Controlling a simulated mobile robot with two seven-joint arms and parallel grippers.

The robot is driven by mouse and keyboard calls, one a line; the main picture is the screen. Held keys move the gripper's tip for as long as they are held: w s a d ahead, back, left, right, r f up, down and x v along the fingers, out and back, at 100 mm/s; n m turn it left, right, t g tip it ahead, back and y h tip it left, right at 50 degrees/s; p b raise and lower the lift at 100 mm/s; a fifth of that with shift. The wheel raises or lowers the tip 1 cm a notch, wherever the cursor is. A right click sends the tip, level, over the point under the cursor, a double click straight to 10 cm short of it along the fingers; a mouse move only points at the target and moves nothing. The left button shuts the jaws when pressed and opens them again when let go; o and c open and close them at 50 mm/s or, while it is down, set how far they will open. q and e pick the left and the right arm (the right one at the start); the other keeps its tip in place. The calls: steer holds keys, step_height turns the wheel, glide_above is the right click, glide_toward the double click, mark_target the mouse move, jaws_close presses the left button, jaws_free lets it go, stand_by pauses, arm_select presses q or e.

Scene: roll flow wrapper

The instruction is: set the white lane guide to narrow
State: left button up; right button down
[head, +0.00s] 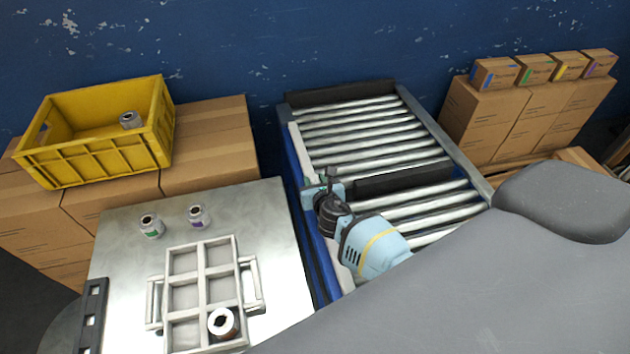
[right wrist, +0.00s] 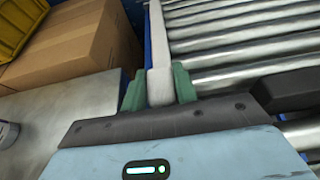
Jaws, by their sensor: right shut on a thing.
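The white lane guide (head: 297,145) is a long pale rail along the left side of the roller conveyor (head: 437,130). My right gripper (head: 312,182) is down at this rail, near the middle of its length. In the right wrist view, the green fingertips of the right gripper (right wrist: 160,90) stand on either side of the white lane guide (right wrist: 160,55) and are shut on it. The blue side frame of the conveyor shows just left of the rail. My left gripper is in neither view.
A dark crossbar (head: 405,181) spans the rollers right of my gripper. A steel table (head: 120,250) with a divided tray (head: 203,244) and small rolls stands left. A yellow crate (head: 95,155) sits on cartons. Small boxes (head: 535,68) top cartons at right.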

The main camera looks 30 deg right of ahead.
steer(key=shift+d, duration=0.15)
steer(key=d, duration=0.2)
steer(key=s+d, duration=0.1)
steer(key=d, duration=0.2)
steer(key=s+d+p, duration=0.1)
steer(key=d, duration=0.2)
steer(key=shift+s+d, duration=0.15)
steer(key=shift+d, duration=0.3)
steer(key=c, duration=1.1)
jaws_free()
steer(key=shift+s+d, duration=0.1)
steer(key=shift+s, duration=0.05)
